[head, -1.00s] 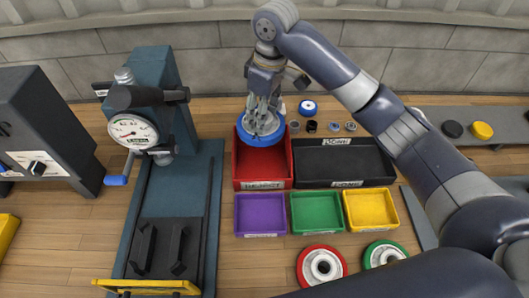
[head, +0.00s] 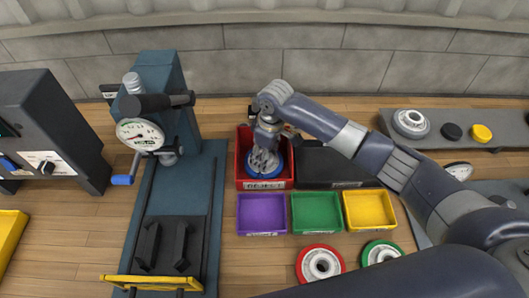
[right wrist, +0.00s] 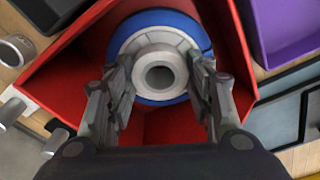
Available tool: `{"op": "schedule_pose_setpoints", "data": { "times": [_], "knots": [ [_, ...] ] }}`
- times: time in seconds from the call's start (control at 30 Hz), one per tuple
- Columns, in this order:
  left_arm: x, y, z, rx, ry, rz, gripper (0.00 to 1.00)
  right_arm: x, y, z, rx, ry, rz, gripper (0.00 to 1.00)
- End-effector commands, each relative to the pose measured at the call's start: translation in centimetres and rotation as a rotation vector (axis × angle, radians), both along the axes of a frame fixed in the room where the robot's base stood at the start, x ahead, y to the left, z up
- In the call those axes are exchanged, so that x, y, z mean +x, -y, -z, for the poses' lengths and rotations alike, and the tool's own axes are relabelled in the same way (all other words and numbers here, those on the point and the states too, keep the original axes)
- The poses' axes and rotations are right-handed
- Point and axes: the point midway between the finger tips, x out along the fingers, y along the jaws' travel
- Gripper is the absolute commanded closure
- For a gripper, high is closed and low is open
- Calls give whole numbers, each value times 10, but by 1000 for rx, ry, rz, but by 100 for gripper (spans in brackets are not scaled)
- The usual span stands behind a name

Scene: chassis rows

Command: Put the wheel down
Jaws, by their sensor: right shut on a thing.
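A wheel with a blue tyre and pale grey hub (head: 284,163) is inside the red REJECT tray (head: 240,160). My right gripper (head: 264,164) points down into the tray and is shut on the wheel. In the right wrist view the fingers of the gripper (right wrist: 160,85) sit on both sides of the hub, and the blue tyre (right wrist: 165,18) lies within the red walls (right wrist: 240,60). Whether the wheel touches the tray floor is hard to tell. My left gripper is out of view.
A black tray (head: 310,165) adjoins on the right, partly behind my right arm. Purple (head: 261,213), green (head: 316,212) and yellow (head: 369,209) trays stand in front. Red-rimmed (head: 320,264) and green-rimmed (head: 381,252) wheels lie nearer. A blue press (head: 168,110) stands left.

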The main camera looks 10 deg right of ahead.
Motion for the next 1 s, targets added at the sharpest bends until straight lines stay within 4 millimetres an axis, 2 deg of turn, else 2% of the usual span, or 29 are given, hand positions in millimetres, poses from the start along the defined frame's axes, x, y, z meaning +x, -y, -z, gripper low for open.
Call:
{"op": "schedule_pose_setpoints", "data": {
  "times": [0.3,0.33,0.4,0.77,0.87,1.0],
  "knots": [
    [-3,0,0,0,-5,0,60,1,0,2,2,1,0,89],
    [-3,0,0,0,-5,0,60,0,0,2,0,0,0,45],
    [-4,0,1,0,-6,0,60,0,0,2,0,0,0,32],
    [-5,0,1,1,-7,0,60,0,0,0,0,1,0,32],
    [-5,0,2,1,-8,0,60,0,1,-7,1,2,-1,32],
    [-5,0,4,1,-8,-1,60,-1,3,-31,2,6,-1,32]
  ]
}}
